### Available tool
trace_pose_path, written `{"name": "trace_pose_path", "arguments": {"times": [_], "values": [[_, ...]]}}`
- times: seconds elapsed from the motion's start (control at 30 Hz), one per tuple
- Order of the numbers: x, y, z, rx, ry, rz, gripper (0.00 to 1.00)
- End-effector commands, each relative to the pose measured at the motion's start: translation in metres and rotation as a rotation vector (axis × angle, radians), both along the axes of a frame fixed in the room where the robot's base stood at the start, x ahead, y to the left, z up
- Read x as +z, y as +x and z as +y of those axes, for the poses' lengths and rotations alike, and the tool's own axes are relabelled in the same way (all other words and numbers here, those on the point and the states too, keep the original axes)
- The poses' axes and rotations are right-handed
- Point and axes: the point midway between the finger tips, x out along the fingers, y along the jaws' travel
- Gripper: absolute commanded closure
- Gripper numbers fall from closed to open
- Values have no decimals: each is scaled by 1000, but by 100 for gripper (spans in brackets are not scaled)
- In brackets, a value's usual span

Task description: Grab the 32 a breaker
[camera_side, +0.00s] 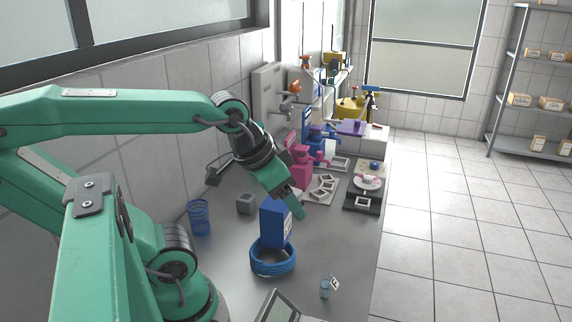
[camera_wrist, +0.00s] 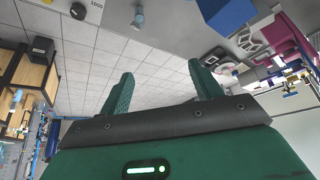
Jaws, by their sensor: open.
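I cannot make out a breaker marked 32 A in either view. My gripper (camera_side: 297,208) points down and to the right above the bench, close to the upper right side of an upright blue box (camera_side: 272,224) in the side view. In the wrist view my gripper (camera_wrist: 164,86) has its two green fingers spread, with nothing between them but tiled floor behind. A blue block (camera_wrist: 226,12) shows at the top of that view, apart from the fingers. A small grey cube (camera_side: 245,203) sits left of the blue box; no marking is readable.
A blue ring (camera_side: 272,262) lies at the blue box's foot. A blue mesh cup (camera_side: 199,218) stands left, a small bluish vial (camera_side: 325,288) front right. Pink equipment (camera_side: 301,172) and a black-based device (camera_side: 362,201) stand behind. Bench (camera_side: 330,242) surface is clear right of the box.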

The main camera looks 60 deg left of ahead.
Motion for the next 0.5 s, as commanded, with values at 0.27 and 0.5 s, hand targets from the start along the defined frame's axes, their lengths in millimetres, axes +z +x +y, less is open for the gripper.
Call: {"name": "trace_pose_path", "arguments": {"times": [0.27,0.5], "values": [[0,0,0,1,0,0,42],[2,7,5,-19,22,16,42]]}}
